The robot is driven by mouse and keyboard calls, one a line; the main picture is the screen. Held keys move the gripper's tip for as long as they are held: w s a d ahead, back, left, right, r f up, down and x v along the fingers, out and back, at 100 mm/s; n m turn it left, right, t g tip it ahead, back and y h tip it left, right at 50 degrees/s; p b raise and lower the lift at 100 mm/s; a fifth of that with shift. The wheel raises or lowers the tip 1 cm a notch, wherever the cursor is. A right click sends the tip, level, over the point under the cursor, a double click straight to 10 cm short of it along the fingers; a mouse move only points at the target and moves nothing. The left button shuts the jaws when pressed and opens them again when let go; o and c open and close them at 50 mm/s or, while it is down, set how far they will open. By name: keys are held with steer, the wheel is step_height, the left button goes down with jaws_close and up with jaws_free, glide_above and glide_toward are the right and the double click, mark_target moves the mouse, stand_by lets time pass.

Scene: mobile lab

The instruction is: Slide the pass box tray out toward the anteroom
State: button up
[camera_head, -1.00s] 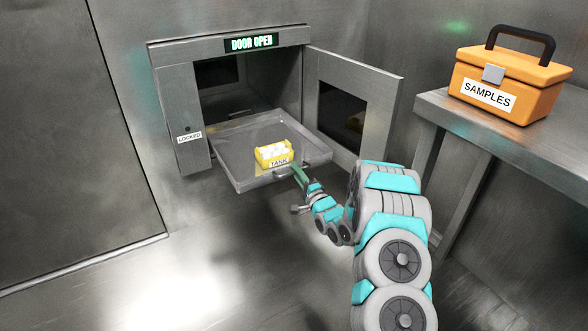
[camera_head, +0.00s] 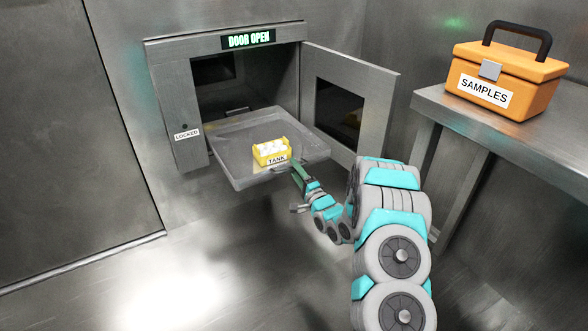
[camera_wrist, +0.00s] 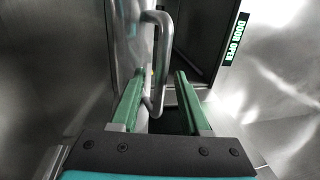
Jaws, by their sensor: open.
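The pass box tray (camera_head: 228,165) is a grey metal tray jutting out of the open pass box (camera_head: 172,95) in the wall. A yellow bin labelled TANK (camera_head: 271,158), holding white items, stands on it near the front edge. My gripper (camera_head: 297,172) is at the tray's front edge in the head view, where it covers the front handle. In the wrist view, a curved metal handle (camera_wrist: 163,60) reaches down between the two green fingers of my open gripper (camera_wrist: 159,78). The fingers show gaps to the handle, so it is not clamped.
The pass box door (camera_head: 385,100) is swung open to the right of the tray. A DOOR OPEN sign (camera_head: 249,40) is lit above. An orange SAMPLES case (camera_head: 507,75) stands on a metal bench (camera_head: 455,115) at right. The floor (camera_head: 150,280) in front is clear.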

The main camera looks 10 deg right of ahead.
steer(key=v, duration=0.7)
stand_by(0.3)
